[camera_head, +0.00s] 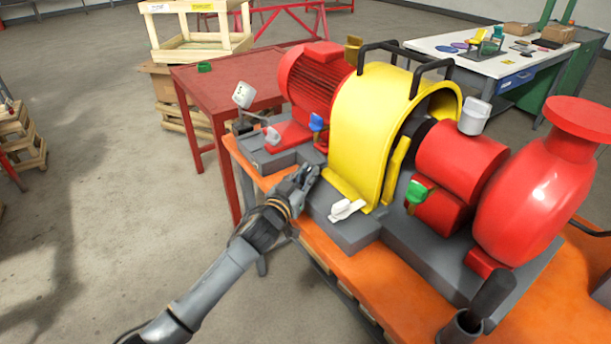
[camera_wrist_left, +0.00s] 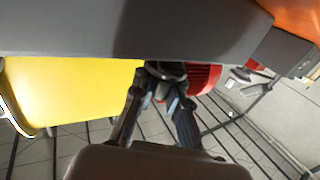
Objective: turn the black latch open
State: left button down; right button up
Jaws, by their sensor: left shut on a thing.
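My left gripper (camera_head: 306,176) reaches in from the lower left to the grey base beside the foot of the yellow guard (camera_head: 362,125). In the left wrist view, the gripper (camera_wrist_left: 163,100) is shut on a dark part, the black latch (camera_wrist_left: 166,70), at the edge of the grey base. The fingers cover most of the latch, so its turn angle cannot be told. In the head view the latch is hidden behind the gripper.
A white latch (camera_head: 346,209) sits on the base just right of my gripper. A blue handle (camera_head: 316,122) and a green handle (camera_head: 416,192) stand nearby. The red motor (camera_head: 312,78) is behind. The floor at left is open.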

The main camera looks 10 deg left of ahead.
pick_arm(q)
jog(key=shift+n+y+b, duration=0.8)
jog(key=shift+n+y, duration=0.1)
jog(key=shift+y, duration=0.3)
jog(key=c, duration=1.3)
grip_release()
jog(key=s, duration=1.2)
jog(key=shift+a, duration=0.4)
